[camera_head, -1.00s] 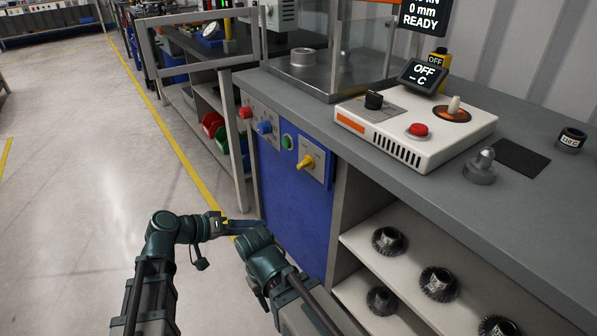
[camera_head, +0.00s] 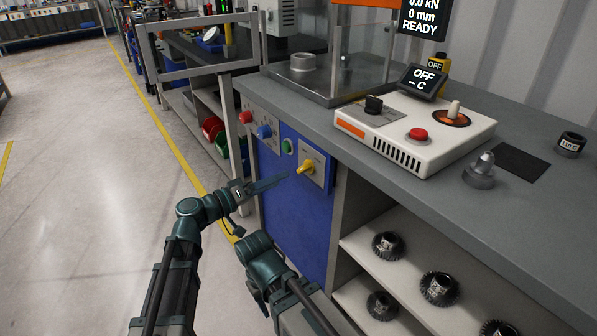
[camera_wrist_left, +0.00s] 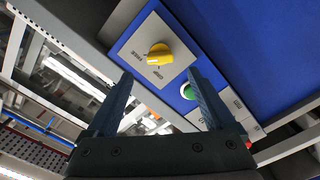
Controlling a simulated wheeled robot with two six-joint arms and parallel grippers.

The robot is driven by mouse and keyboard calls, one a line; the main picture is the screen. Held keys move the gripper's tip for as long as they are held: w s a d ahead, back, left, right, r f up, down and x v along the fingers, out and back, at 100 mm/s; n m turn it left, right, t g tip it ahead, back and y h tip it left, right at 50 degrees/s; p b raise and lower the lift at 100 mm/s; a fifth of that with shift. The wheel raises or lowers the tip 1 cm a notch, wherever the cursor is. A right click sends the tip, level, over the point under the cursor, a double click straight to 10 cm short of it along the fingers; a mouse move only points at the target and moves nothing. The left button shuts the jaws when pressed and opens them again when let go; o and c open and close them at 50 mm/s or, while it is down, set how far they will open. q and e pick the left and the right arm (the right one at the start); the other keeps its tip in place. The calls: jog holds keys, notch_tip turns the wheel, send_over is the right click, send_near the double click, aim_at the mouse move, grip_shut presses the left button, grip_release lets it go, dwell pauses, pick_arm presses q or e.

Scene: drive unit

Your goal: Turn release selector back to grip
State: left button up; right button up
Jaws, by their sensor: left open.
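The yellow selector knob (camera_head: 306,167) sits on a grey plate on the blue front panel (camera_head: 290,215) of the bench. It also shows in the left wrist view (camera_wrist_left: 160,55), just beyond the fingertips; the small print beside it is too small to read surely. My left gripper (camera_head: 272,183) is open and empty, to the left of the knob and slightly below it, apart from it. In the left wrist view my left gripper (camera_wrist_left: 160,75) has its fingers spread. Part of my right arm shows at the bottom; its gripper cannot be made out.
A green button (camera_head: 288,146) lies left of the knob, with a blue knob (camera_head: 264,131) and a red knob (camera_head: 246,117) farther left. The benchtop (camera_head: 400,180) overhangs the panel. A shelf with gears (camera_head: 386,245) stands open to the right.

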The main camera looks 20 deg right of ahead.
aim_at(300, 171)
pick_arm(q)
jog(key=x, duration=0.8)
jog(key=shift+c, duration=0.3)
